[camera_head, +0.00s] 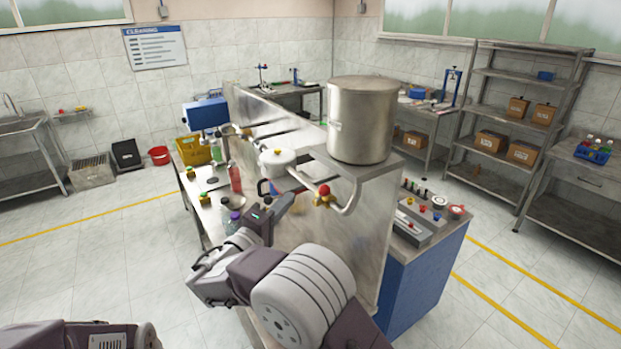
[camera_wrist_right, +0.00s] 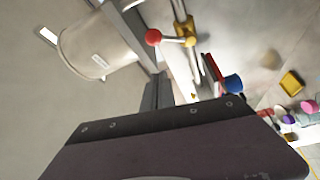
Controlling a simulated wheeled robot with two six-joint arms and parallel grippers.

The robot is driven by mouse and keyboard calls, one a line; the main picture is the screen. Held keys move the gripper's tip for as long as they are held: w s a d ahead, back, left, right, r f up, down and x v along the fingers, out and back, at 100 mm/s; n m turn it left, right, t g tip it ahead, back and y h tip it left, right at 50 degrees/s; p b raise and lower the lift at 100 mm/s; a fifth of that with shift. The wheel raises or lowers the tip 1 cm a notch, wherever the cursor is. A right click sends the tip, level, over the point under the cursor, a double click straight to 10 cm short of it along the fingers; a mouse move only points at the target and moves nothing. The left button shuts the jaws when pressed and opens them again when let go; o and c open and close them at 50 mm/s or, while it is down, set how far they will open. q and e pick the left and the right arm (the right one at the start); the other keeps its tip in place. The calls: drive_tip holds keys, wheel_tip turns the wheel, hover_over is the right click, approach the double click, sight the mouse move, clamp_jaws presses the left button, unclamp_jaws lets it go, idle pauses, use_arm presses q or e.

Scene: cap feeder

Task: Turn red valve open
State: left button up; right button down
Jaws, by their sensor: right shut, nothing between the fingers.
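The red valve (camera_head: 324,190) is a red knob on a brass fitting, on the pipe below the large steel tank (camera_head: 362,120). In the right wrist view its red ball handle (camera_wrist_right: 153,37) sits on a short lever left of the brass body (camera_wrist_right: 186,33). My right gripper (camera_head: 283,203) is shut and empty, left of and slightly below the valve and apart from it. In the right wrist view its fingers (camera_wrist_right: 157,92) point up toward the valve with a gap between. Only part of my left arm shows at the lower left; its gripper is out of view.
A white pot (camera_head: 277,157) and a red bottle (camera_head: 235,178) stand behind my right gripper. A steel panel (camera_head: 345,240) rises beside the valve. A control box (camera_head: 420,224) stands right of it. A yellow crate (camera_head: 194,150) is at the bench's far left.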

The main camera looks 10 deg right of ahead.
sight(320, 197)
use_arm(q)
wheel_tip(320, 197, up, 8)
drive_tip(key=a+p, duration=0.1)
drive_tip(key=p, duration=0.7)
use_arm(e)
drive_tip(key=w+d, duration=0.4)
drive_tip(key=d, duration=0.3)
drive_tip(key=shift+d, duration=0.15)
use_arm(q)
drive_tip(key=shift+w, duration=0.1)
use_arm(e)
drive_tip(key=shift+d, duration=0.1)
